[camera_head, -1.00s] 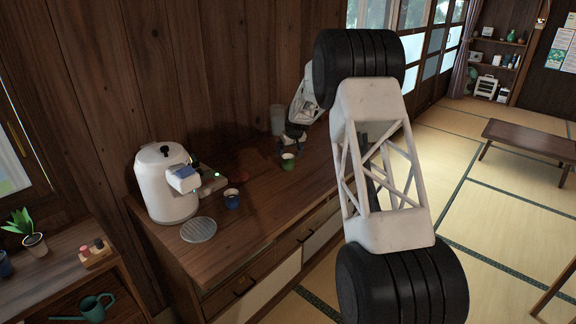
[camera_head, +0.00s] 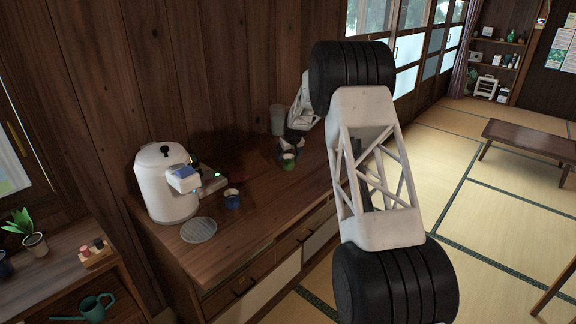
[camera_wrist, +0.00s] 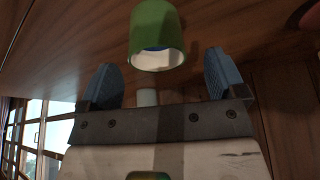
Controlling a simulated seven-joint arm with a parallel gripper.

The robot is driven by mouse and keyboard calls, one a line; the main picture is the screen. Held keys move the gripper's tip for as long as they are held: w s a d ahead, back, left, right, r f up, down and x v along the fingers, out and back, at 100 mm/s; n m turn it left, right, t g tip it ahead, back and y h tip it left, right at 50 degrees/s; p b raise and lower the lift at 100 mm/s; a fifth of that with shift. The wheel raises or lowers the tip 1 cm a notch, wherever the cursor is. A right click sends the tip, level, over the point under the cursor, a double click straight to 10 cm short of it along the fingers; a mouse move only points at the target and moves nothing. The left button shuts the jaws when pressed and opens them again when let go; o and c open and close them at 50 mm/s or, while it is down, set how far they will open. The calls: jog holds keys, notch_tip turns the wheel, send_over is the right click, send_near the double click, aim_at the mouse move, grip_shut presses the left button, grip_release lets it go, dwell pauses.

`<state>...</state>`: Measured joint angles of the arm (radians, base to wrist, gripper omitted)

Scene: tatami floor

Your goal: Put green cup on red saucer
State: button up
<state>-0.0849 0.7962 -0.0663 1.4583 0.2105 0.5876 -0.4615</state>
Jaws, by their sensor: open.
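The green cup (camera_head: 287,162) stands on the wooden cabinet top in the head view. In the wrist view the green cup (camera_wrist: 152,30) shows at the top centre, just beyond and between the two blue finger pads. My gripper (camera_wrist: 158,62) is open and holds nothing. In the head view my gripper (camera_head: 289,144) is right by the cup, partly hidden behind it and my arm; contact cannot be told. A dim red patch (camera_head: 238,172), likely the red saucer, lies left of the cup near the wall. A reddish edge (camera_wrist: 311,15) shows at the wrist view's upper right.
A blue cup (camera_head: 231,199) stands left of the green cup. A white pot (camera_head: 165,187) and a grey round mat (camera_head: 198,230) are further left. A pale tumbler (camera_head: 277,118) stands behind, near the wall. The front of the cabinet top is mostly clear.

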aim_at(287, 158)
dwell(0.4)
jog(key=shift+x, duration=2.65)
jog(key=shift+w+d+r, duration=0.1)
jog(key=shift+w, duration=0.05)
jog(key=shift+c, duration=0.3)
jog(key=c, duration=1.1)
jog(key=shift+r, duration=0.35)
jog(key=shift+r, duration=1.45)
jog(key=shift+s+d+r, duration=0.25)
jog(key=shift+s+d, duration=0.05)
jog(key=shift+s, duration=2.3)
jog(key=shift+s+d+r, duration=0.2)
jog(key=shift+s+d, duration=0.05)
jog(key=shift+s, duration=2.4)
jog(key=shift+s+d+r, duration=0.25)
jog(key=shift+s+d, duration=0.05)
jog(key=shift+s, duration=2.3)
